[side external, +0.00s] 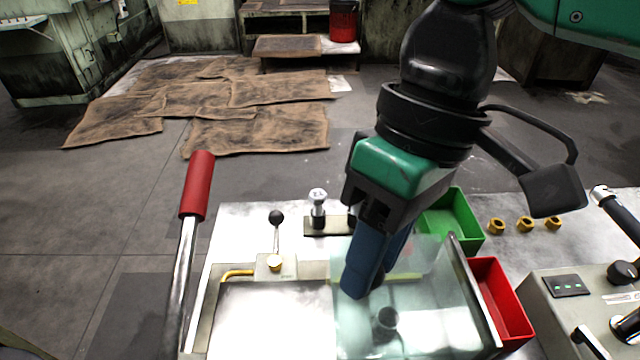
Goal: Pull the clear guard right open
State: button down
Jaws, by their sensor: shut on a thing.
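The clear guard (440,325) is a see-through, pale greenish panel over the right part of the machine bed. The left part of the bed (270,318) is uncovered, a bright metal plate. My gripper (365,288) points down at the guard's left part, with blue fingers close together. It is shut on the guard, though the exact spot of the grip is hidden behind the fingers. A dark round part (386,320) shows through the panel below the fingers.
A red-handled lever (197,185) stands at the left. A small black-knobbed lever (276,217) and a bolt (318,205) stand behind the bed. A green bin (462,215), a red bin (503,300), brass nuts (525,223) and a control box (575,300) are at the right.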

jog(key=a, duration=1)
jog(key=shift+a, duration=0.3)
jog(key=c, duration=0.5)
grip_release()
jog(key=shift+c, duration=0.2)
jog(key=w+d+r, duration=0.4)
jog(key=w+d, duration=0.5)
jog(key=shift+w+d+r, duration=0.3)
jog(key=shift+d+r, duration=0.05)
jog(key=shift+r, duration=0.05)
